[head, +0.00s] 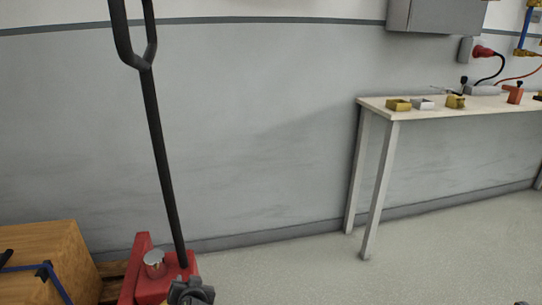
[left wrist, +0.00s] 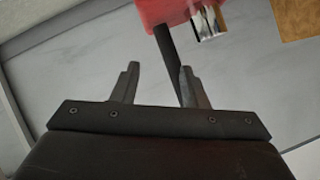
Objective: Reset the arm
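My left gripper (left wrist: 158,85) shows in the left wrist view. Its two grey fingers are spread apart with nothing between them. Past the fingers are a grey wall, a black bar and red metal, upside down in that view.
A red pallet truck (head: 146,275) with a tall black handle (head: 160,150) stands at left. A cardboard box (head: 45,255) on a wooden pallet is beside it. A table (head: 450,109) with small blocks stands at right. The floor (head: 440,265) is clear before it.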

